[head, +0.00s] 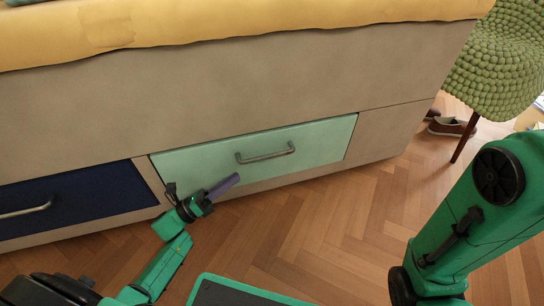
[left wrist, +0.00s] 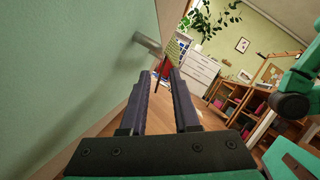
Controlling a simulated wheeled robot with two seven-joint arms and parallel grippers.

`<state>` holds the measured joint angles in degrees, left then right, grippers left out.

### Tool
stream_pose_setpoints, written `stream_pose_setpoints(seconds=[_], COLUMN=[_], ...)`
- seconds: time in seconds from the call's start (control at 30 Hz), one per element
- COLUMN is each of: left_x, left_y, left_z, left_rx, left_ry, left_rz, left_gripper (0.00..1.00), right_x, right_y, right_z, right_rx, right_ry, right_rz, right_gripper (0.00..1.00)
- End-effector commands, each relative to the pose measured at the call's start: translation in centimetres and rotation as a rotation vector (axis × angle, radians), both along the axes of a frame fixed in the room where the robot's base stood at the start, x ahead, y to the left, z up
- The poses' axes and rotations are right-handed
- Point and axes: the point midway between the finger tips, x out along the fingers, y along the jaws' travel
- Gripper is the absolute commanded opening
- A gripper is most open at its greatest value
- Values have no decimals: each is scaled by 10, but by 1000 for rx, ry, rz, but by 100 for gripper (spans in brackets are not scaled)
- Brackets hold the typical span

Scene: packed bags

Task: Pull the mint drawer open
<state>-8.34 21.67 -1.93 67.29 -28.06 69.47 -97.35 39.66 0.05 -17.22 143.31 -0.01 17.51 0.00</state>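The mint drawer (head: 315,143) is shut, flush in the low front of the bed-like base. Its metal bar handle (head: 265,156) runs across its middle. In the left wrist view the mint front (left wrist: 60,70) fills the left side, and the handle (left wrist: 148,43) stands out from it ahead of the fingertips. My left gripper (head: 236,179) is in front of the drawer, below and left of the handle, apart from it. Its two fingers (left wrist: 161,73) are open with nothing between them. My right arm shows at the right of the head view; its gripper is out of view.
A navy drawer (head: 75,198) with its own handle is at the left. A green knobbly chair (head: 505,60) stands at the right, with shoes (head: 450,127) near it. The wood floor (head: 330,225) before the mint drawer is clear.

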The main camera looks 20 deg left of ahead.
Motion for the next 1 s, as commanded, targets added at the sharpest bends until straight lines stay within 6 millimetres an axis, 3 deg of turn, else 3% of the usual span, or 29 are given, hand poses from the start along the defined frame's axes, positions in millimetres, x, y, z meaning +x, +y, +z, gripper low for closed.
stream_pose_setpoints(seconds=[0.4, 0.77, 0.8, 0.87, 1.0], left_x=[71, 82, 82, 82, 82], left_y=[-70, -80, -80, -80, -80], left_z=[30, 38, 38, 38, 38], left_rx=[-3, -2, -2, -2, -2], left_ry=[-1, 3, 3, 3, 3], left_rz=[-2, -1, -1, -1, -1], left_gripper=[30, 30, 26, 3, 0], right_x=[-3, -5, -5, -5, -6], right_y=[0, 0, 0, 0, 0], right_z=[-30, -30, -30, -30, -30], right_rx=[-1, -1, -1, -1, 0], right_ry=[-7, -16, -16, -17, -18], right_rz=[-2, -5, -5, -5, -6], right_gripper=[50, 50, 50, 50, 50])
